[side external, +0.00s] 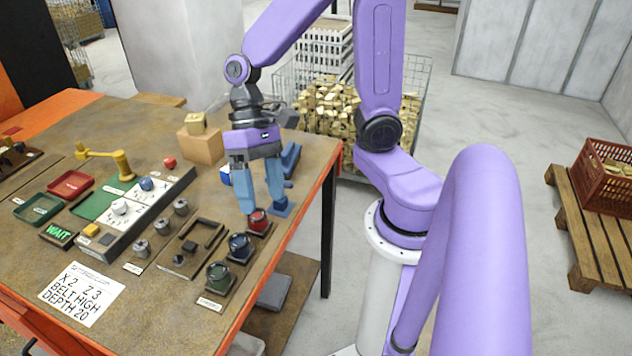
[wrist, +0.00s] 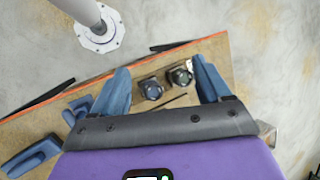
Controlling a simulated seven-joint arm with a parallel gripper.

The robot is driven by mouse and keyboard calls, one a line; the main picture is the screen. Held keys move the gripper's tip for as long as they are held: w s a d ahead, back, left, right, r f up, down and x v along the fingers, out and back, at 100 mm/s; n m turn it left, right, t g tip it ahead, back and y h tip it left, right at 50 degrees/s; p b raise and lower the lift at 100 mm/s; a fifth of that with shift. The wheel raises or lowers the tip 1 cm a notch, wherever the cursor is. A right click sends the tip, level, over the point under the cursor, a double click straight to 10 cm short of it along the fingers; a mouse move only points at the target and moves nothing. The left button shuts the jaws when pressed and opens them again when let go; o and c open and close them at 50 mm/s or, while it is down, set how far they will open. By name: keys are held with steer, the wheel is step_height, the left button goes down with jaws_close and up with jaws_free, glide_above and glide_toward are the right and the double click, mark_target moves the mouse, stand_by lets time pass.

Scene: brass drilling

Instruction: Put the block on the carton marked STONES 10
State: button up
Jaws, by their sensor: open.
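A small tan, brass-coloured block (side external: 196,123) sits on top of a brown cardboard carton (side external: 203,147) at the back of the bench in the side view. No marking on the carton can be read, and no second carton can be made out. My gripper (side external: 262,203) is open and empty, pointing down over the bench's right side, near a red round knob (side external: 258,217). It is in front of the carton and block, apart from both. In the wrist view my gripper (wrist: 162,74) has its fingers spread wide; block and carton are not seen there.
A blue knob (side external: 239,243) and a green knob (side external: 218,273) stand along the bench's right edge. A blue fixture (side external: 289,160) is just behind my gripper. A control panel (side external: 135,212) and trays (side external: 70,184) fill the left. A wire cage of brass pieces (side external: 345,110) stands beyond.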

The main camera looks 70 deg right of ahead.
steer(key=s+d+n+t+h, duration=0.3)
steer(key=s+n, duration=0.5)
steer(key=n, duration=0.5)
steer(key=shift+s+d+r+n+t+h, duration=0.3)
steer(key=shift+r+h, duration=0.15)
steer(key=shift+h, duration=0.15)
